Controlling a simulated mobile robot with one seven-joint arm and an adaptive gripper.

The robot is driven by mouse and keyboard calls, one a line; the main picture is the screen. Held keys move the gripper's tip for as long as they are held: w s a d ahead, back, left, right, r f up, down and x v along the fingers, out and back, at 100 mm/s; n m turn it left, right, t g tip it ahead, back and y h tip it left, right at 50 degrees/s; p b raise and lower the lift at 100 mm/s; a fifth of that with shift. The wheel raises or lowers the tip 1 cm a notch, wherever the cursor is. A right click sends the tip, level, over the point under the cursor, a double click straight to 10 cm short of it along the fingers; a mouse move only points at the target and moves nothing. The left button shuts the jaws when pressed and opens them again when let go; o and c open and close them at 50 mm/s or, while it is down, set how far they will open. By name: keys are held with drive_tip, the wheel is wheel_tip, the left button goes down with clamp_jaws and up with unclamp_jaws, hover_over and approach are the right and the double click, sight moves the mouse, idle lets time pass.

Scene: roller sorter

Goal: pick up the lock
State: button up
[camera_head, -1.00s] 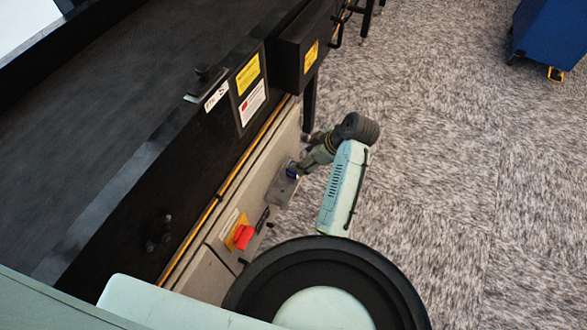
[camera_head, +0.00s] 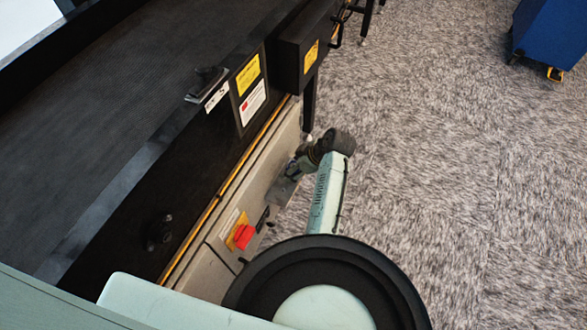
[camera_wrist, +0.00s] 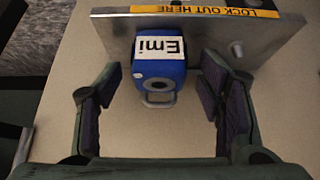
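The lock (camera_wrist: 160,68) is a small blue padlock with a white label reading "Emi", upside down in the wrist view. It sits against the lower edge of a metal plate (camera_wrist: 112,38) with a yellow "LOCK OUT HERE" strip. A small metal loop shows at its near end. My gripper (camera_wrist: 157,88) is open, one finger on each side of the lock, with a gap on both sides. In the head view my gripper (camera_head: 290,172) is at the grey side panel of the machine, and the lock is hidden or too small to make out there.
The plate has a silver stud (camera_wrist: 236,48) right of the lock. On the machine's side panel is a red switch knob (camera_head: 243,236) on yellow. A black box (camera_head: 300,50) juts out farther along. Carpet (camera_head: 440,180) to the right is open; a blue bin (camera_head: 550,35) stands far off.

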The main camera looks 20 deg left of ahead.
sight(288, 164)
drive_tip(key=c, duration=1.3)
drive_tip(key=shift+r, duration=0.1)
drive_tip(key=shift+r, duration=0.5)
wheel_tip(288, 164, up, 2)
drive_tip(key=shift+r, duration=0.1)
drive_tip(key=s+r+b, duration=0.1)
drive_tip(key=s+r, duration=0.1)
drive_tip(key=s, duration=1.4)
drive_tip(key=shift+a+r+p, duration=0.1)
drive_tip(key=shift+r+p, duration=2)
drive_tip(key=shift+p, duration=0.1)
